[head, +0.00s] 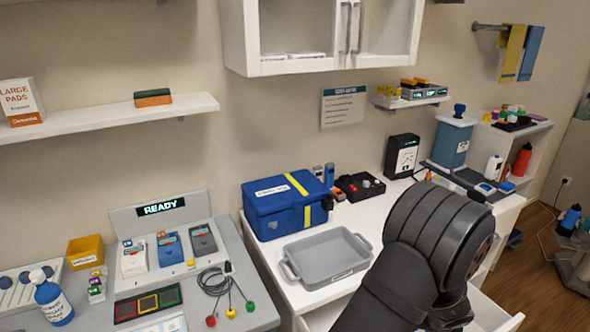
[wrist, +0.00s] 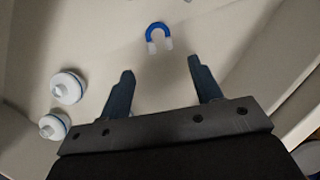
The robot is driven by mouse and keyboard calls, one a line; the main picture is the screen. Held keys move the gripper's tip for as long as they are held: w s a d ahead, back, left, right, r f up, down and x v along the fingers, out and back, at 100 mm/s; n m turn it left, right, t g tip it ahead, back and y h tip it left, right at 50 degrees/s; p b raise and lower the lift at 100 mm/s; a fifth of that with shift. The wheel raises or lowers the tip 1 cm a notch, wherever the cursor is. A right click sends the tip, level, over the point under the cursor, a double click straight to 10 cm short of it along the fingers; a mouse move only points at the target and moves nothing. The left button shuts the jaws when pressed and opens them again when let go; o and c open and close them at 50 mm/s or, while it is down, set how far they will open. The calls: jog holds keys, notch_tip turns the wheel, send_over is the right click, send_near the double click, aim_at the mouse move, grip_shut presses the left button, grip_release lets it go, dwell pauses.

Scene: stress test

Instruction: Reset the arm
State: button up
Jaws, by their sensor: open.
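My arm (head: 430,250) stands at the lower right of the head view, over the front edge of the white counter. Its end is hidden behind its own dark links there. In the wrist view my gripper (wrist: 160,80) is open, its two dark fingers apart with nothing between them. Beyond the fingertips a blue U-shaped piece with white ends (wrist: 158,36) lies on a pale surface.
A grey tray (head: 290,268) and a blue case (head: 286,203) with a yellow stripe stand on the counter left of my arm. A black device (head: 402,155) stands behind. A pale wall (wrist: 285,95) rises right of the fingers. An open white cabinet (head: 300,66) hangs above.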

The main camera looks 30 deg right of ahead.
jog(key=x, duration=0.7)
jog(key=shift+f, duration=0.3)
jog(key=shift+r, duration=0.1)
jog(key=shift+r, duration=0.15)
jog(key=v, duration=1.2)
jog(key=x, duration=1.2)
jog(key=shift+f, duration=0.25)
notch_tip(320, 180, up, 32)
jog(key=w+d+n+y, duration=0.1)
jog(key=w+n, duration=0.1)
jog(key=w, duration=0.6)
jog(key=w+d+r+n+t+y, duration=0.1)
jog(key=w+d+n, duration=0.1)
jog(key=w, duration=0.6)
jog(key=shift+w+r+n, duration=0.35)
jog(key=shift+w+n, duration=0.05)
jog(key=shift+n, duration=0.3)
